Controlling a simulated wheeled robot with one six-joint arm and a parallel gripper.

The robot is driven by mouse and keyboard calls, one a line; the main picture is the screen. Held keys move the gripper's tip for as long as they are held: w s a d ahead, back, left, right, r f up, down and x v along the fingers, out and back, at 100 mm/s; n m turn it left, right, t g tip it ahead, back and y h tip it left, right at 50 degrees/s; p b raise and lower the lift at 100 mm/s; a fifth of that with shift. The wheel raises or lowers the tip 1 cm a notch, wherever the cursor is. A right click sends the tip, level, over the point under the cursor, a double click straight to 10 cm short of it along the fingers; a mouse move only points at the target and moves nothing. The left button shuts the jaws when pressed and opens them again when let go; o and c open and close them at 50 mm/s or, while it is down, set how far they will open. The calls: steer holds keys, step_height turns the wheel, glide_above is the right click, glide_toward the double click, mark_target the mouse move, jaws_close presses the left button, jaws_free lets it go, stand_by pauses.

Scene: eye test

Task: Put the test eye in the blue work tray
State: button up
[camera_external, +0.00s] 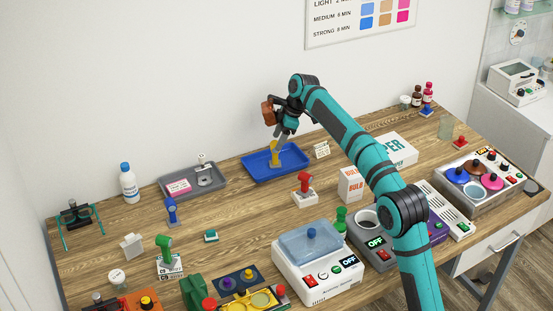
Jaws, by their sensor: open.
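The blue work tray (258,177) lies on the wooden table near the back wall. A small yellow upright piece (275,157) stands in the tray, under my gripper (279,141); it may be the test eye, but it is too small to be sure. My gripper is open and points down, its fingers at the top of the yellow piece. I cannot tell whether they touch it. Similar round-headed pieces stand elsewhere: a blue one (171,208), a red one (304,183) on a white block and a green one (164,245) on a lettered block.
A grey tray (209,188) with a pink-labelled box is left of the blue tray. A small white card (322,150) is right of the blue tray. Boxes (351,184) and a white machine (318,286) stand nearer the front and right.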

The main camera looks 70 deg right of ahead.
steer(key=a+v, duration=0.1)
steer(key=v, duration=0.5)
steer(key=shift+d+r, duration=0.15)
steer(key=shift+d, duration=0.4)
steer(key=shift+s, duration=0.15)
steer(key=a+r+m+t+h, duration=0.1)
steer(key=a+r, duration=0.4)
steer(key=a, duration=0.5)
steer(key=a+r+m+t+h, duration=0.1)
steer(key=a+r, duration=0.4)
steer(key=a, duration=0.5)
steer(key=s+a+r+m+t+h, duration=0.1)
steer(key=s+a+r, duration=0.15)
steer(key=a, duration=0.65)
steer(key=s+a+r+t+h, duration=0.1)
steer(key=s+a+r+t, duration=0.15)
steer(key=a, duration=0.55)
steer(key=s+a+f+m+t, duration=0.1)
steer(key=s+a+t, duration=0.2)
steer(key=s+a, duration=1.2)
steer(key=s+a+f+t+y, duration=0.1)
steer(key=s+a+f+t, duration=0.1)
steer(key=s+a+f, duration=0.2)
steer(key=s+a+f+t+y, duration=0.1)
steer(key=s+a+f+t, duration=0.2)
steer(key=s+a, duration=0.4)
steer(key=s+f, duration=0.1)
steer(key=s, duration=0.3)
steer(key=shift+s+a+f+m, duration=0.3)
steer(key=shift+f, duration=0.05)
